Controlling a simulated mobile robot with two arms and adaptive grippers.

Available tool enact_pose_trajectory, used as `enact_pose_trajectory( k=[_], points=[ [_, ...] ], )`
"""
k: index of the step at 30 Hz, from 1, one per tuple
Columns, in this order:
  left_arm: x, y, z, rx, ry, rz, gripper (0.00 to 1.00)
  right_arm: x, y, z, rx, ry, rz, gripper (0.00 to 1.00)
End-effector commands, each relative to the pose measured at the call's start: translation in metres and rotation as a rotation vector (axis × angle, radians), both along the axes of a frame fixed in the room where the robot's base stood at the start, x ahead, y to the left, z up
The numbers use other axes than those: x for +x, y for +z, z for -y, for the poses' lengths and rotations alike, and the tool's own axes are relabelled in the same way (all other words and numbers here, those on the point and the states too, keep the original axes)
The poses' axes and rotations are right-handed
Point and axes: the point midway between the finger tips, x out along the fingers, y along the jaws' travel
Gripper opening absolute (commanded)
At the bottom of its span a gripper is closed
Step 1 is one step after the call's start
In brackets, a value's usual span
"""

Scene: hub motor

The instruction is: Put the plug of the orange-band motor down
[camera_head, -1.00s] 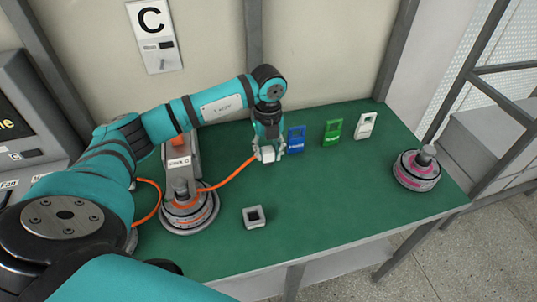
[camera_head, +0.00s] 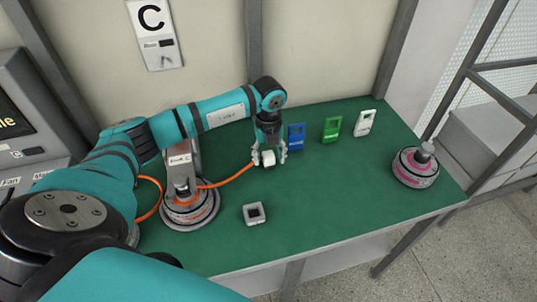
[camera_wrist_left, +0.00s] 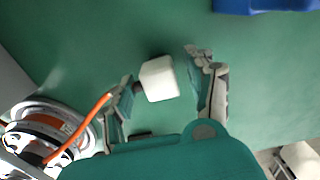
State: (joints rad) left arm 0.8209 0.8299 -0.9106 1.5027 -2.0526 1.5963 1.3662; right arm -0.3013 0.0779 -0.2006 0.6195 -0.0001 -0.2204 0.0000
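The plug of the orange-band motor is a white block (camera_head: 268,158) at the end of an orange cable (camera_head: 228,178). It appears to lie on the green table top. The orange-band motor (camera_head: 187,210) sits at the table's left. My left gripper (camera_head: 269,160) points down around the plug with its fingers spread. In the left wrist view, the plug (camera_wrist_left: 159,79) lies between the open fingers (camera_wrist_left: 162,84), with a clear gap to the right finger. The cable leads to the motor (camera_wrist_left: 42,130) at the lower left. My right gripper is not in view.
A grey square socket-like block (camera_head: 254,214) lies in front of the gripper. Blue (camera_head: 296,136), green (camera_head: 332,129) and white (camera_head: 365,122) tags stand along the back. A pink-band motor (camera_head: 415,167) is at the right. The table's (camera_head: 325,205) middle right is clear.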

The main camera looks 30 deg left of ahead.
Motion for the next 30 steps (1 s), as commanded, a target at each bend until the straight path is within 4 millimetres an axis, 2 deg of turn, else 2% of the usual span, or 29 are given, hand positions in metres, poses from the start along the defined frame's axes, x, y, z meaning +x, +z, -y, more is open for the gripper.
enact_pose_trajectory(
  k=[6,11,24,30],
  points=[
    [0.0,0.001,0.0,0.0,0.0,0.0,0.56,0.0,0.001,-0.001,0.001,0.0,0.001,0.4],
    [0.001,0.014,0.0,0.0,0.0,0.003,0.56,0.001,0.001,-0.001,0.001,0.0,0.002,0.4],
    [0.002,0.103,0.0,0.0,0.001,0.005,0.56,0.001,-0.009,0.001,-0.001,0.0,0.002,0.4],
    [0.001,0.121,0.0,0.001,0.001,0.001,0.56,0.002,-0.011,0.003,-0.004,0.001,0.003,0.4]
  ],
)
